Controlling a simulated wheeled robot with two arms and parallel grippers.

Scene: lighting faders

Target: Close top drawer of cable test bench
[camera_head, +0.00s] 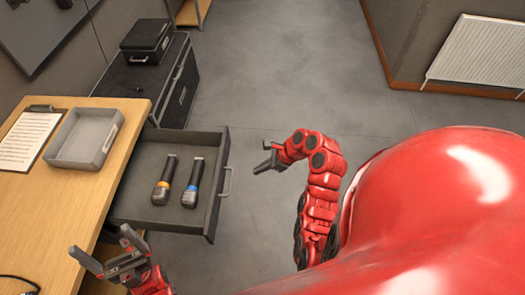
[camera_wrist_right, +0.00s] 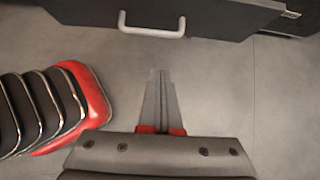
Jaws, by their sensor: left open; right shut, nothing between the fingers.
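The top drawer (camera_head: 212,212) of the wooden bench (camera_head: 60,215) is pulled out. Two dark handheld devices lie in it, one with an orange band (camera_head: 165,180) and one with a blue band (camera_head: 193,182). Its light handle (camera_head: 228,181) is on the front panel; the handle also shows at the top of the right wrist view (camera_wrist_right: 152,26). My right gripper (camera_head: 262,167) is shut and empty, to the right of the handle and apart from it. It points toward the drawer front in the right wrist view (camera_wrist_right: 160,75). My left gripper (camera_head: 100,250) is open near the bench's front edge.
A grey tray (camera_head: 75,162) and a clipboard with paper (camera_head: 28,140) lie on the benchtop. A black case (camera_head: 178,90) with a smaller case (camera_head: 147,40) on top stands behind the drawer. A white radiator (camera_head: 480,55) is on the far right wall. The floor right of the drawer is clear.

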